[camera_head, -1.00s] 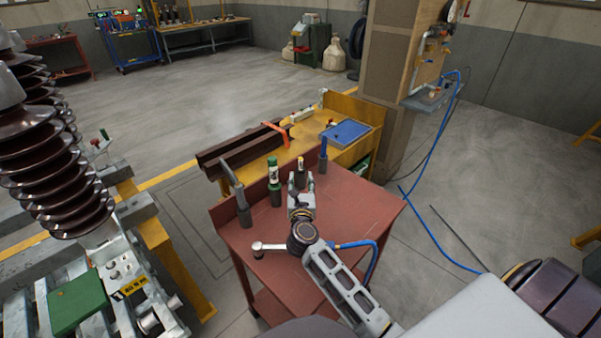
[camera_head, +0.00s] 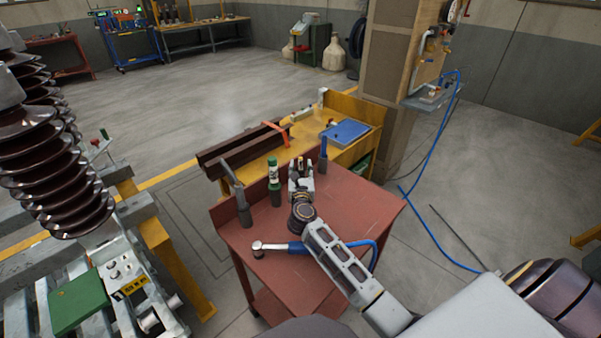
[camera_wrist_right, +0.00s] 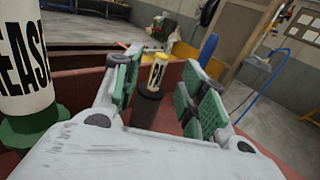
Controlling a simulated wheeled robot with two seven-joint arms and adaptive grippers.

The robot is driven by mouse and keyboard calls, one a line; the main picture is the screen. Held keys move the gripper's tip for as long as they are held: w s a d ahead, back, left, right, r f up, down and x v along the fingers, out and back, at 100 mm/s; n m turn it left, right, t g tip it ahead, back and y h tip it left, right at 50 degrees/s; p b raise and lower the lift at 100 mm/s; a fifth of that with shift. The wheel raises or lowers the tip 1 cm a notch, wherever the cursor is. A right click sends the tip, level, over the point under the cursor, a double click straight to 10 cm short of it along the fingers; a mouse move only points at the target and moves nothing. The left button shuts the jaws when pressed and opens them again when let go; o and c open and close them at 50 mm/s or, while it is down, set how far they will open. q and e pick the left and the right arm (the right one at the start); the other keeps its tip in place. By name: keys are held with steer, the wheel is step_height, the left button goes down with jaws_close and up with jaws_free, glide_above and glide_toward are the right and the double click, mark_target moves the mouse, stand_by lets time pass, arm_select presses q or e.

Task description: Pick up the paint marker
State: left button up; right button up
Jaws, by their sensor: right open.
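The paint marker (camera_wrist_right: 158,72), white with black letters and a yellow cap, stands upright in a dark cylindrical holder (camera_wrist_right: 148,108) in the right wrist view. My right gripper (camera_wrist_right: 165,82) is open, with its green pads on either side of the marker as seen there. The marker looks a little beyond the fingers, and I see no contact. In the head view my right gripper (camera_head: 301,168) is over the far part of the red cart (camera_head: 345,215) and mostly hides the marker. My left gripper is not in view.
A green-and-white grease tube (camera_head: 273,171) stands in a holder left of my right gripper and looms close in the wrist view (camera_wrist_right: 25,60). A grey-handled tool (camera_head: 238,196) and a blue-handled tool (camera_head: 323,150) stand nearby. A ratchet (camera_head: 280,247) lies on the cart.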

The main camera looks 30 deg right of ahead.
mark_target(300, 161)
steer(key=shift+w+d, duration=0.1)
steer(key=shift+w, duration=0.05)
steer(key=shift+r+x, duration=0.25)
steer(key=shift+x, duration=1.9)
steer(key=shift+w, duration=0.25)
steer(key=c, duration=0.9)
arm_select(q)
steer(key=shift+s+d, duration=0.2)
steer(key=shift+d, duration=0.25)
arm_select(e)
jaws_close()
